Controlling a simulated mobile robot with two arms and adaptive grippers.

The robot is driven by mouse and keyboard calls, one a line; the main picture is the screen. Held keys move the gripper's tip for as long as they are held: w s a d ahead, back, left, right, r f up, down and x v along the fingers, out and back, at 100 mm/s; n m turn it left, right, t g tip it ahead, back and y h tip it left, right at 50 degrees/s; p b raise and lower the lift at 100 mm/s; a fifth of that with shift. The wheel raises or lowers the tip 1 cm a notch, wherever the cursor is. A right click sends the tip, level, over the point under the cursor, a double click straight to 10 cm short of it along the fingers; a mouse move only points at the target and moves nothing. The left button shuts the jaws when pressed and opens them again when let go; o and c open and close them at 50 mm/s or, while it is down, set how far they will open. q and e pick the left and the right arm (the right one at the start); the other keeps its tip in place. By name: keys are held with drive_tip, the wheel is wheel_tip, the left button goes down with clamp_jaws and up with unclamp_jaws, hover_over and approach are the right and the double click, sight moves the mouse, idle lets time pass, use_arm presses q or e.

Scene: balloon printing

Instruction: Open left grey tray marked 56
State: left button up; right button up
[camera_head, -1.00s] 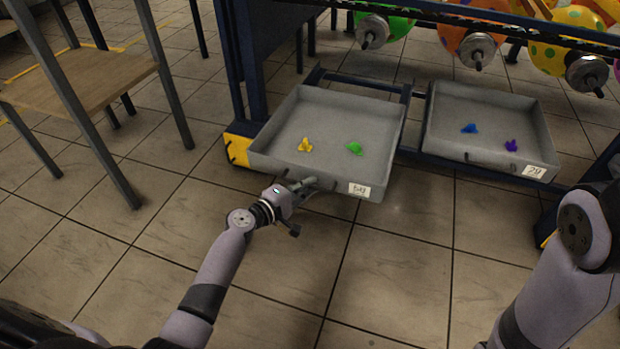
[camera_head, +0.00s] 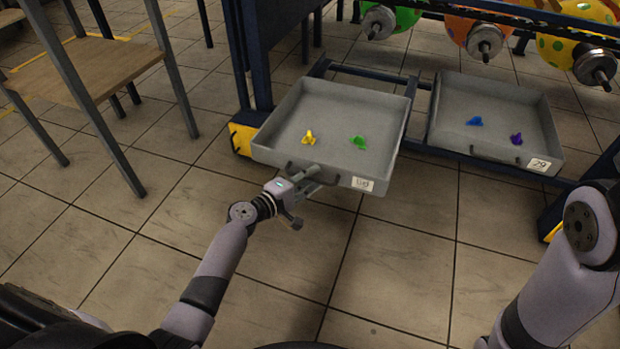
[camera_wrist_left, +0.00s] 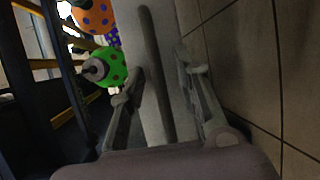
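The left grey tray (camera_head: 385,110) is pulled out from the dark blue rack, with a yellow and a green balloon piece lying in it. Its front label (camera_head: 362,184) is blurred; I cannot read the number surely. My left gripper (camera_head: 320,180) is at the tray's front wall, by the dark handle (camera_head: 290,164). In the left wrist view the fingers of my left gripper (camera_wrist_left: 160,90) are apart, with the handle bar (camera_wrist_left: 155,70) between them and the tray wall behind. My right gripper is out of view; only its arm shows at the right.
Balloons on metal spindles (camera_head: 484,42) hang above. The tiled floor in front is clear.

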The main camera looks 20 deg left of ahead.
use_arm(q)
drive_tip(key=v, duration=1.2)
drive_tip(key=shift+r, duration=0.15)
